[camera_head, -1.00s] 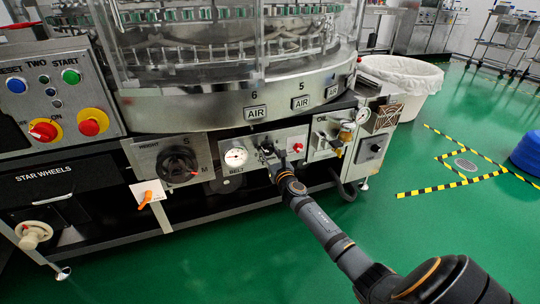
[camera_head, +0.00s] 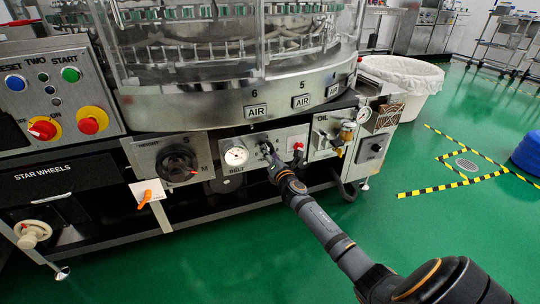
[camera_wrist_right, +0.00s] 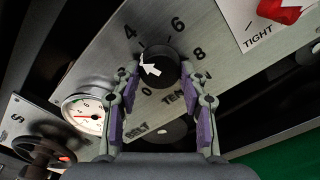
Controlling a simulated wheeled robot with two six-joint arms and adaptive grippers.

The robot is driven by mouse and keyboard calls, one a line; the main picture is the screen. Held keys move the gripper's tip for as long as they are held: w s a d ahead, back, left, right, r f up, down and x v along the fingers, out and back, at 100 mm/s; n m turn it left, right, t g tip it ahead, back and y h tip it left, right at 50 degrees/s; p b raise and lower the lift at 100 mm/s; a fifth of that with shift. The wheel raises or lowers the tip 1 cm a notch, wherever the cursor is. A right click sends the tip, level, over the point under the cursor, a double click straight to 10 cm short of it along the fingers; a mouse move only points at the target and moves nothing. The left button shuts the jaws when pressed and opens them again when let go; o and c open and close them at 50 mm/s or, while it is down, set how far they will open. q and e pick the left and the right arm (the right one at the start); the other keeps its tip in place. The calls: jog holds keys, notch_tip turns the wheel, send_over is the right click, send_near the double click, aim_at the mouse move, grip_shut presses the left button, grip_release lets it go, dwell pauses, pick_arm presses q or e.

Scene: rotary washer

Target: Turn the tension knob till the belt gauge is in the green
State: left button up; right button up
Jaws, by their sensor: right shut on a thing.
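The tension knob (camera_wrist_right: 160,62) is round and dark, with a white arrow on its face. It sits on a grey panel with a printed number scale, and the arrow points to the left and slightly up, toward the low numbers. My right gripper (camera_wrist_right: 160,72) is shut on the knob, one finger on each side. In the head view the right gripper (camera_head: 272,158) is at the BELT panel. The belt gauge (camera_wrist_right: 83,113) is a white dial with a red needle; it also shows in the head view (camera_head: 235,156). My left gripper is out of view.
A small red handle (camera_head: 298,146) is just right of my right gripper. The OIL panel (camera_head: 322,138) lies further right. The green floor in front is clear.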

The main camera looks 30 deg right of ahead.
jog(key=shift+m+b, duration=0.9)
jog(key=shift+m, duration=3.7)
jog(key=o, duration=1.2)
jog(key=shift+c, duration=0.2)
jog(key=shift+s, duration=0.1)
jog(key=v, duration=1.1)
jog(key=shift+s+a, duration=0.2)
jog(key=shift+s, duration=0.2)
